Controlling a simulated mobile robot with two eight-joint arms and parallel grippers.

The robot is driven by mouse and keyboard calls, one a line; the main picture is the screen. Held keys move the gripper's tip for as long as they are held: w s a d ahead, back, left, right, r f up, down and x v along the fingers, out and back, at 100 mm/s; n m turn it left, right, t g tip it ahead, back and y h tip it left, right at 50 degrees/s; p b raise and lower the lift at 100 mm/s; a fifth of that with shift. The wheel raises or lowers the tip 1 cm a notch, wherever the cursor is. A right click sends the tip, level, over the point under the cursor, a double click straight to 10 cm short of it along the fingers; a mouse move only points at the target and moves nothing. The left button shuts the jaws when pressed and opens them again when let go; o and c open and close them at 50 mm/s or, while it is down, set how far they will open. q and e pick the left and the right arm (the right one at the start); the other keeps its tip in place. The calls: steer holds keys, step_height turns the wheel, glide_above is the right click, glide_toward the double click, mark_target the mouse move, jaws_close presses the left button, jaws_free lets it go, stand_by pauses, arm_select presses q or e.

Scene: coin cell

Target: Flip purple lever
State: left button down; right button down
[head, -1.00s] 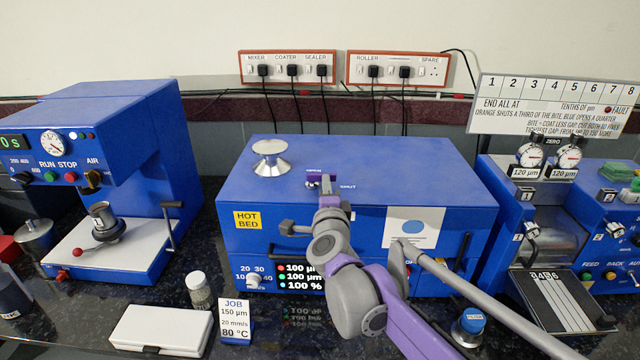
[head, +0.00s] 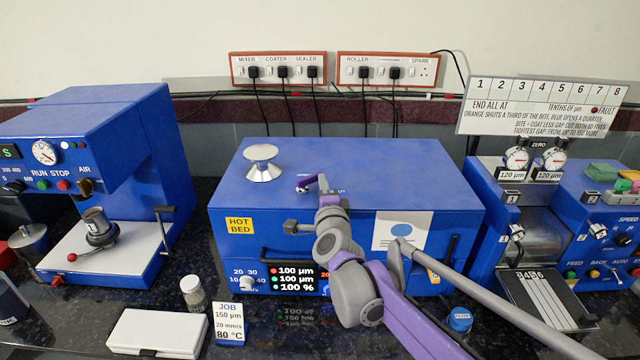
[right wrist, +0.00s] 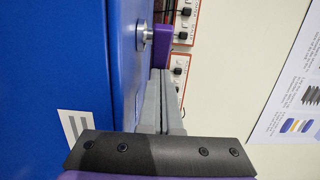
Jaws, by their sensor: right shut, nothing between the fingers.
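The purple lever (head: 310,182) sits on a silver hub on top of the blue hot bed (head: 400,180), between the printed OPEN and SHUT marks. In the right wrist view the lever (right wrist: 162,46) shows as a purple block beside the hub. My right gripper (head: 323,180) is shut and empty, reaching over the front of the hot bed, just right of the hub. Its grey fingers (right wrist: 165,98) come very close to the lever's end in the right wrist view; I cannot tell whether they touch. The SHUT mark is partly hidden. My left gripper is not in view.
A silver knob-like weight (head: 263,163) stands on the hot bed, left of the lever. A blue press (head: 100,110) stands at far left, and a blue roller machine (head: 480,215) at right. The hot bed's top right is clear.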

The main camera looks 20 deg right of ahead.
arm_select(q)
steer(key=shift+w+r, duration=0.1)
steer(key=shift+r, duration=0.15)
arm_select(e)
steer(key=shift+w+d, duration=0.2)
steer(key=shift+w, duration=0.2)
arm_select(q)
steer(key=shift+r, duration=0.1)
arm_select(e)
steer(key=shift+w, duration=0.2)
arm_select(q)
steer(key=shift+p, duration=0.3)
arm_select(e)
steer(key=shift+d, duration=0.1)
